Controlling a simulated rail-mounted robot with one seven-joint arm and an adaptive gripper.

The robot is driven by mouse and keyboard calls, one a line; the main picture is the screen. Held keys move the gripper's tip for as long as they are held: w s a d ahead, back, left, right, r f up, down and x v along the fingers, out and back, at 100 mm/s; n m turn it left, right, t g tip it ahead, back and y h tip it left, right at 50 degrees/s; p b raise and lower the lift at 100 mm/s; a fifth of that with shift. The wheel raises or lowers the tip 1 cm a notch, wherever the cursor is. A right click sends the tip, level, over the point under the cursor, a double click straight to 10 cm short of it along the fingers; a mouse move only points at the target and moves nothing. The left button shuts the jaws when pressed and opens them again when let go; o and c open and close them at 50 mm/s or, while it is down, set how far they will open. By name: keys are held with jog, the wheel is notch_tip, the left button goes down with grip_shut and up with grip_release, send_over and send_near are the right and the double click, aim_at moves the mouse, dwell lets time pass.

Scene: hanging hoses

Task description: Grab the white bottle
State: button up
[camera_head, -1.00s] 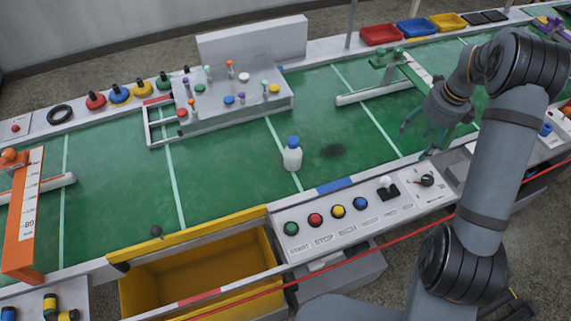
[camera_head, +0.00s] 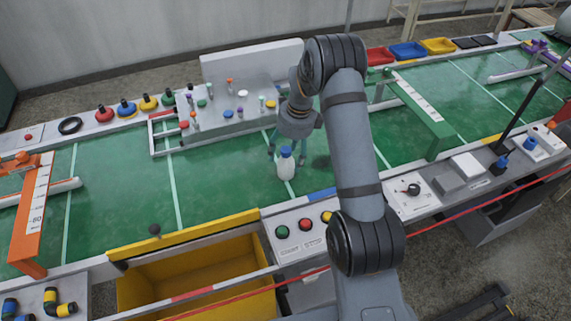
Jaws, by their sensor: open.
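The white bottle (camera_head: 286,166) with a blue cap stands upright on the green belt, near the middle of the view. My gripper (camera_head: 287,155) points down at the bottle, with its fingers apart. One finger shows to the left of the bottle and one to the right, near cap height. From this view I cannot tell whether the fingers are around the bottle or just behind it. No grip on the bottle shows.
A grey block with coloured knobs (camera_head: 228,112) stands behind the bottle. A button panel (camera_head: 296,233) lies in front, partly hidden by my arm. A yellow bin (camera_head: 195,283) is at the front left. Green belt to the left of the bottle is clear.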

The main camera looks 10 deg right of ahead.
aim_at(286, 165)
jog(key=shift+w+a+f+p, duration=0.15)
jog(key=shift+f+p, duration=0.2)
jog(key=shift+f, duration=1)
jog(key=shift+w+a+f+p, duration=0.15)
jog(key=shift+f+p, duration=0.2)
jog(key=shift+f, duration=0.95)
jog(key=c, duration=0.3)
jog(key=c, duration=1)
